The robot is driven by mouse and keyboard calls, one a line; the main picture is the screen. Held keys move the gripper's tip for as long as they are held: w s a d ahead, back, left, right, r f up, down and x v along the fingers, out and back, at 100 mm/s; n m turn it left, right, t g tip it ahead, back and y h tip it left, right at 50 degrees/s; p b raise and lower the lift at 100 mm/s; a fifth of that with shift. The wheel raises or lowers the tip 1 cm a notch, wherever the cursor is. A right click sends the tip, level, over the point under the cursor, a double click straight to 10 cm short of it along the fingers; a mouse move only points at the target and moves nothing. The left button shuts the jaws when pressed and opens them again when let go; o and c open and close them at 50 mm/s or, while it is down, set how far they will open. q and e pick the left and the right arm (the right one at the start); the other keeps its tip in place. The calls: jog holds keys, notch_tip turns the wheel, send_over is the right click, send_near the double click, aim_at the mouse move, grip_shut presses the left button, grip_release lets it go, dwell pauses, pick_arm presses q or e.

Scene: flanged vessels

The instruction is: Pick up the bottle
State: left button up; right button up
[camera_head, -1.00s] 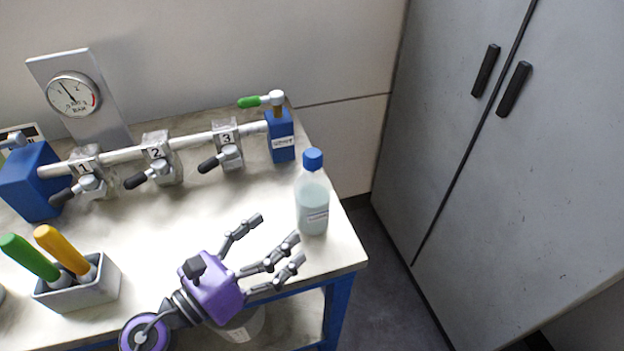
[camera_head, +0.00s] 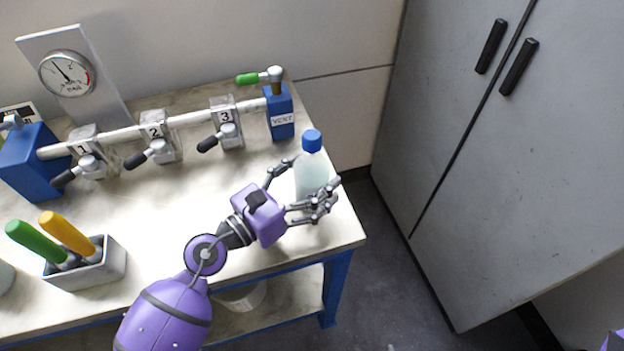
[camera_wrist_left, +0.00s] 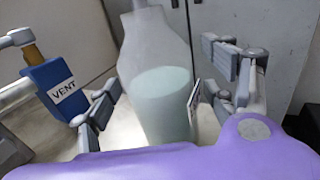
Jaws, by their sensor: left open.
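The bottle (camera_head: 311,174) is clear with a blue cap and pale blue-green liquid. It stands upright near the right end of the bench top. My left gripper (camera_head: 304,186) is open, with its fingers on either side of the bottle. The front fingers hide the lower part of the bottle in the head view. In the left wrist view the bottle (camera_wrist_left: 160,85) stands between the spread fingers of the left gripper (camera_wrist_left: 165,105), its label facing right; its cap is out of frame. Whether any finger touches it I cannot tell.
Behind the bottle is a pipe rig with numbered valves (camera_head: 157,137), ending in a blue VENT block (camera_head: 280,112). A gray holder (camera_head: 85,268) with green and yellow handles sits at left. The bench's right edge (camera_head: 352,215) is close. A gray cabinet (camera_head: 500,150) stands at right.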

pick_arm(q)
jog(key=c, duration=1.6)
jog(key=shift+c, duration=0.2)
jog(key=shift+r, duration=0.1)
